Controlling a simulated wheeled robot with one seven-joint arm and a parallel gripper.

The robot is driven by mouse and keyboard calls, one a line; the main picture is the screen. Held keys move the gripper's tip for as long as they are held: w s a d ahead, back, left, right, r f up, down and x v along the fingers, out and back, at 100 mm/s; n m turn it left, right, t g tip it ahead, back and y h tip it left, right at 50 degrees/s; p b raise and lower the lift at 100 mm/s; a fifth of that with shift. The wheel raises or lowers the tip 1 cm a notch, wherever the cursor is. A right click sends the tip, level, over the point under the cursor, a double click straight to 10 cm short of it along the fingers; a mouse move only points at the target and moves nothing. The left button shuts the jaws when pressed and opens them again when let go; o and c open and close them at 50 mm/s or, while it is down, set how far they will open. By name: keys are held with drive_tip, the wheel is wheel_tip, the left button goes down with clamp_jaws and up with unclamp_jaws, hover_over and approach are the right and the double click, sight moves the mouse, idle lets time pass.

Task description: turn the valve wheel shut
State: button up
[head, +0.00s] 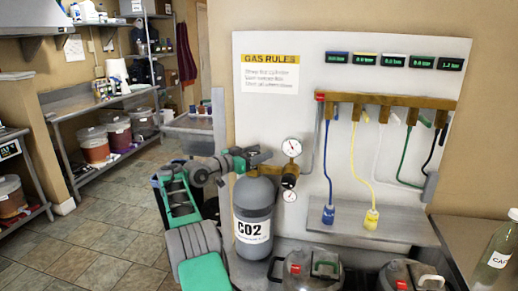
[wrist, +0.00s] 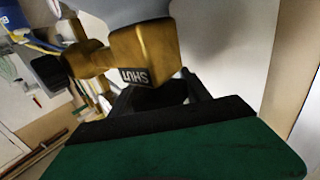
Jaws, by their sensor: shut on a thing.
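The grey CO2 cylinder (head: 254,222) stands upright in front of the white gas panel. My gripper (head: 246,158) is at its top, reaching in from the left, and is shut on the valve wheel, which is mostly hidden behind the fingers in the head view. In the wrist view, my dark gripper (wrist: 160,98) is close against the brass valve body (wrist: 145,52), which bears a label reading SHUT, upside down in the picture. I cannot tell how far the wheel is turned.
Two round gauges, the upper one (head: 291,147) white-faced, sit just right of the cylinder top. A panel shelf (head: 365,232) carries blue and yellow hose ends. Lidded vessels (head: 298,270) stand at the front. Shelves with buckets (head: 95,148) line the left; tiled floor there is free.

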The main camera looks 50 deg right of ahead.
idle(0.3)
drive_tip(key=o, duration=1.4)
